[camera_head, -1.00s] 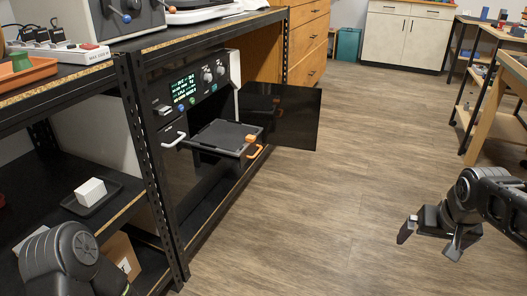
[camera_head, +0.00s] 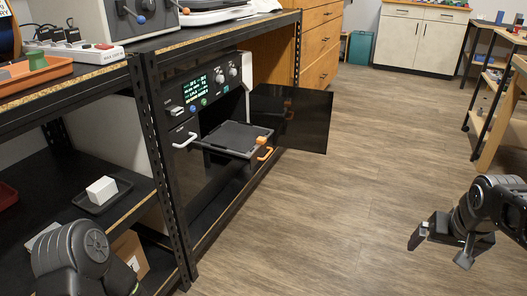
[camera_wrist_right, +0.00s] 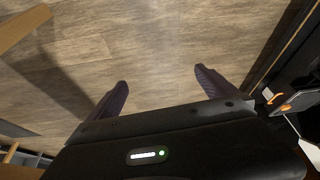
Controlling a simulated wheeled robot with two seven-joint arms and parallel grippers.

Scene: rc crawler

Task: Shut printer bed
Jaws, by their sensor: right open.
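The printer (camera_head: 200,105) is a black machine with a lit screen and knobs, standing in the shelf rack. Its dark flat bed (camera_head: 235,138) is slid out at the front, with an orange handle (camera_head: 265,154) on its outer edge. The printer's dark door (camera_head: 300,118) stands open to the right of the bed. My right gripper (camera_head: 440,247) is open and empty over the floor, well to the right of the bed. Its two fingers (camera_wrist_right: 160,95) show spread apart in the right wrist view. My left arm shows at lower left; its gripper is out of frame.
A shelf upright (camera_head: 163,170) stands just left of the printer. A white block in a black tray (camera_head: 122,186) sits on the lower shelf. A wooden floor (camera_head: 340,215) lies clear between the rack and my right arm. A workbench stands at far right.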

